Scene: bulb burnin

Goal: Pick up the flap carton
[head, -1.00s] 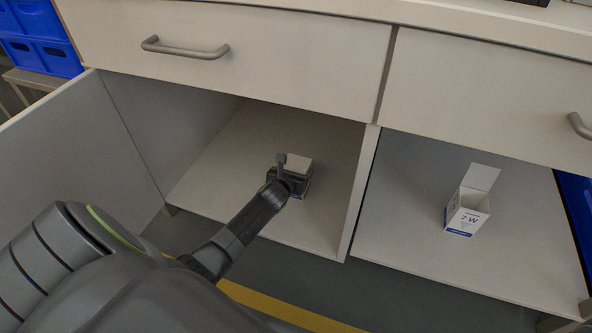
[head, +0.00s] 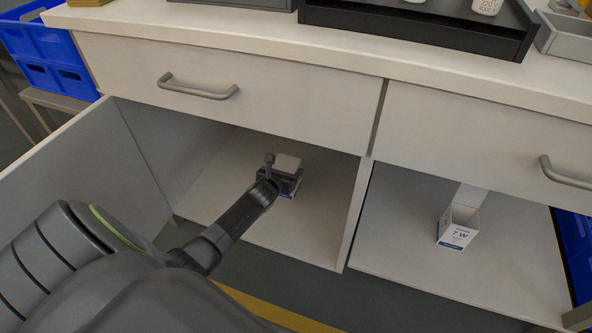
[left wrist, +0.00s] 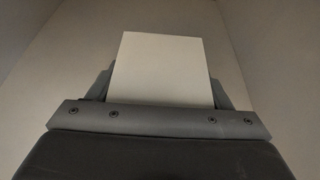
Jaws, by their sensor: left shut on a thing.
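A white carton (head: 288,162) with a blue lower edge is in the left open compartment. My left gripper (head: 283,180) is shut on it from the front and hides much of its near side. In the left wrist view, the carton's plain white face (left wrist: 162,70) shows between the fingers. I cannot tell whether its bottom touches the shelf. A second carton (head: 457,236), white and blue and marked 7 W, stands upright in the right compartment, with its top open and a flap raised at the back. My right gripper is not in view.
A divider panel (head: 357,215) separates the two compartments. Closed drawers with bar handles (head: 197,88) sit above them. An open door panel (head: 60,185) stands at the left. A black tray (head: 420,28) is on the countertop. Blue crates (head: 50,60) stand at the far left.

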